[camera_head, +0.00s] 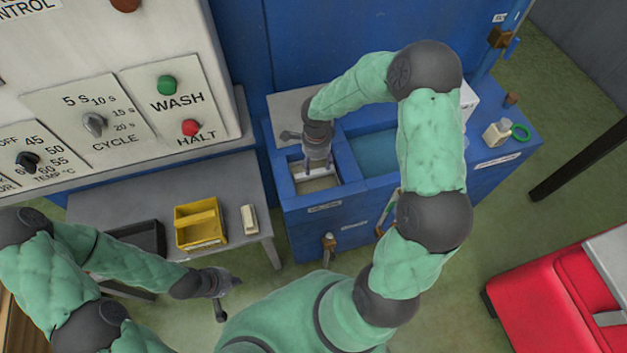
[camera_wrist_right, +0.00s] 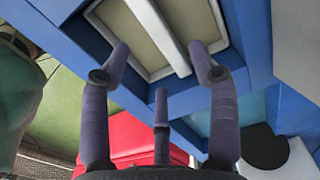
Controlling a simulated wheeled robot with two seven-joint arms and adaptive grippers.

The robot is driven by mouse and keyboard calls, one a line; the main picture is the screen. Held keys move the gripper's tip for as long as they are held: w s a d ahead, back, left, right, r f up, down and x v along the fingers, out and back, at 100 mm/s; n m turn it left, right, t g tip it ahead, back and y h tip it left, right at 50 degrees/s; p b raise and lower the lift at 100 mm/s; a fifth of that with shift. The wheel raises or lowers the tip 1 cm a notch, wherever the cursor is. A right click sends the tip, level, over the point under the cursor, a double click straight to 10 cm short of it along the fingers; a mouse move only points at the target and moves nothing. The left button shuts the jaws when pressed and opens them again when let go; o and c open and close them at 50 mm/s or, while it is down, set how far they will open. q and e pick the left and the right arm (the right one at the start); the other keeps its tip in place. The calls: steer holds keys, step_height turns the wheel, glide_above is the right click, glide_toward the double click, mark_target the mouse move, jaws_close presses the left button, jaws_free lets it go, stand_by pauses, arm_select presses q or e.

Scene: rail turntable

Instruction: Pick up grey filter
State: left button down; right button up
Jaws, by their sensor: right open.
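The grey filter (camera_head: 316,184) appears to be the grey-beige panel with a pale frame and a bar across it, lying in the left compartment of the blue basin unit. In the right wrist view, its pale bar (camera_wrist_right: 157,35) runs between my fingertips. My right gripper (camera_head: 318,168) points down over it, open and empty. In the right wrist view, the gripper's fingers (camera_wrist_right: 160,62) are spread, with the bar not visibly gripped. My left gripper (camera_head: 226,298) is open and empty, low in front of the grey table. The gripper hides part of the filter.
Right of the filter is a blue-walled water basin (camera_head: 375,153). A grey table (camera_head: 240,180) carries a yellow bin (camera_head: 200,222), a black tray (camera_head: 140,238) and a pale block (camera_head: 249,219). A control panel (camera_head: 110,110) stands behind. A red case (camera_head: 555,295) is at lower right.

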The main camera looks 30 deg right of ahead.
mark_target(315, 173)
step_height(315, 173, down, 3)
steer(key=shift+w+r, duration=0.1)
steer(key=shift+w, duration=0.05)
steer(key=shift+a+f+b, duration=0.1)
steer(key=shift+f+b, duration=0.9)
steer(key=shift+f, duration=1.7)
steer(key=shift+r, duration=0.1)
jaws_close()
